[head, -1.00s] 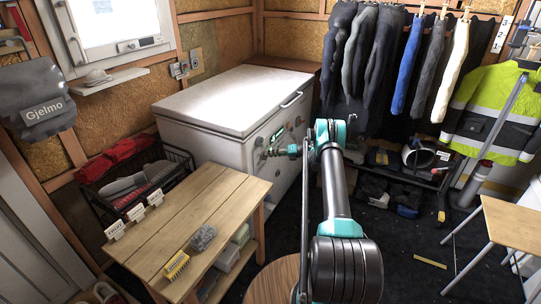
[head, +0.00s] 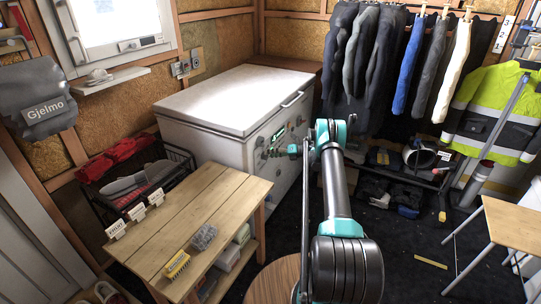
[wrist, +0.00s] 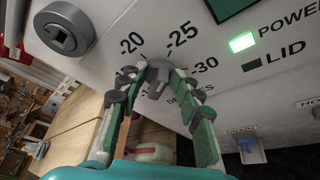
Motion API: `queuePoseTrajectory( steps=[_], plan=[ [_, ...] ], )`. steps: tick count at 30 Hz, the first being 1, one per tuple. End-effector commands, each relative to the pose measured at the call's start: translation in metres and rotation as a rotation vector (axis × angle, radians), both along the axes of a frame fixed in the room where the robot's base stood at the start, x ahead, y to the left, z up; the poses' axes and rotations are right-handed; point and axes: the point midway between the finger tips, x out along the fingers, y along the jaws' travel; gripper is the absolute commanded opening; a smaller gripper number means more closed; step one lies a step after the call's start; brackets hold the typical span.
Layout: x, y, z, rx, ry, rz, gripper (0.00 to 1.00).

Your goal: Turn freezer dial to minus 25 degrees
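The freezer (head: 225,100) is a white chest with its lid shut, at the back centre of the head view. In the wrist view its front panel carries a grey dial (wrist: 158,80) ringed by printed marks, with -20, -25 and -30 readable above and right of it. I cannot tell which mark the dial points to. My gripper (wrist: 157,80) has its two fingers spread on either side of the dial, the tips close to the panel. I cannot tell whether they touch the dial. In the head view my gripper (head: 280,150) is at the freezer's front, small and partly hidden.
A large round lock-like knob (wrist: 64,32) lies left of the dial. A wooden table (head: 190,215) stands before the freezer. Clothes hang (head: 375,60) to the right.

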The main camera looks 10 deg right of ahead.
Motion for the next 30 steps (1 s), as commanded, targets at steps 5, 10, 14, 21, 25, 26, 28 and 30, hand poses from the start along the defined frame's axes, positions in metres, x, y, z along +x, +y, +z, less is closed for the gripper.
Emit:
queuePoseTrajectory(
  steps=[5, 10, 14, 21, 25, 26, 28, 30],
  plan=[
    [-0.003, -0.014, 0.003, 0.0, 0.0, -0.002, 0.34],
    [-0.013, -0.043, 0.011, 0.0, 0.0, -0.004, 0.34],
    [-0.021, -0.068, 0.017, 0.0, 0.0, -0.004, 0.34],
    [-0.032, -0.101, 0.025, 0.0, 0.0, 0.0, 0.34],
    [-0.035, -0.109, 0.027, 0.0, 0.0, 0.0, 0.34],
    [-0.035, -0.11, 0.028, 0.0, 0.0, 0.0, 0.34],
    [-0.035, -0.11, 0.028, 0.0, 0.0, 0.001, 0.34],
    [-0.035, -0.11, 0.028, 0.0, 0.0, 0.001, 0.34]
  ],
)
